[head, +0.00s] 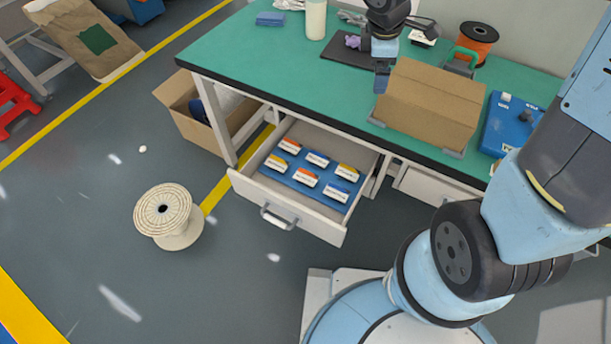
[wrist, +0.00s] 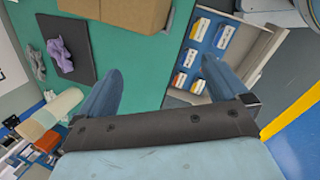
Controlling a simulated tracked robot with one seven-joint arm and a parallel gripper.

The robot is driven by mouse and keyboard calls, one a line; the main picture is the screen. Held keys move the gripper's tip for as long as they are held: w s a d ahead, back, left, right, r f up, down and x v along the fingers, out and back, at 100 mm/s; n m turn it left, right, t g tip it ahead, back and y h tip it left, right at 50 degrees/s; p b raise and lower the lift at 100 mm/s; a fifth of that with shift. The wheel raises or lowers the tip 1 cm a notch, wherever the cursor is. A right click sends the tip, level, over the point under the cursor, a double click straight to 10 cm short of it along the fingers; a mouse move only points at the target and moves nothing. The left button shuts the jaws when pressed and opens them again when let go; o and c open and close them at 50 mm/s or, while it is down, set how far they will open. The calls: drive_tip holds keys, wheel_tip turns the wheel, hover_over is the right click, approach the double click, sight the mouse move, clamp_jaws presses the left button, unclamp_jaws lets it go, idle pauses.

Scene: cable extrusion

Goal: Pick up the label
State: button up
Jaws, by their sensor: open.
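Several small labels (head: 306,177), white with orange, yellow or blue bands, lie in rows on a blue liner in the open drawer (head: 318,229) under the bench. The wrist view shows the labels (wrist: 222,37) at the upper right, beyond the right finger, which hides part of the drawer. My gripper (head: 383,78) is above the green bench, just left of the cardboard box, apart from the labels. In the wrist view my gripper (wrist: 161,65) has its two blue fingers wide apart, with nothing between them.
The cardboard box (head: 428,105) stands on the bench (head: 250,63) near its front edge. A dark mat (head: 340,53) lies behind it; a blue case (head: 508,124) is at right. An open carton (head: 180,98) and a cable reel (head: 168,216) stand on the floor left of the drawer.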

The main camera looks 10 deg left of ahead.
drive_tip(key=a+f+n+g, duration=0.1)
drive_tip(key=a+f+n, duration=0.6)
drive_tip(key=f, duration=0.4)
drive_tip(key=n+g+y, duration=0.1)
drive_tip(key=n+g, duration=0.1)
drive_tip(key=n, duration=0.4)
hover_over(306, 176)
drive_tip(key=f, duration=1.9)
drive_tip(key=shift+s, duration=0.2)
drive_tip(key=shift+w+f, duration=0.1)
drive_tip(key=shift+f, duration=3.3)
drive_tip(key=shift+f, duration=0.25)
drive_tip(key=shift+c, duration=0.3)
drive_tip(key=c, duration=0.6)
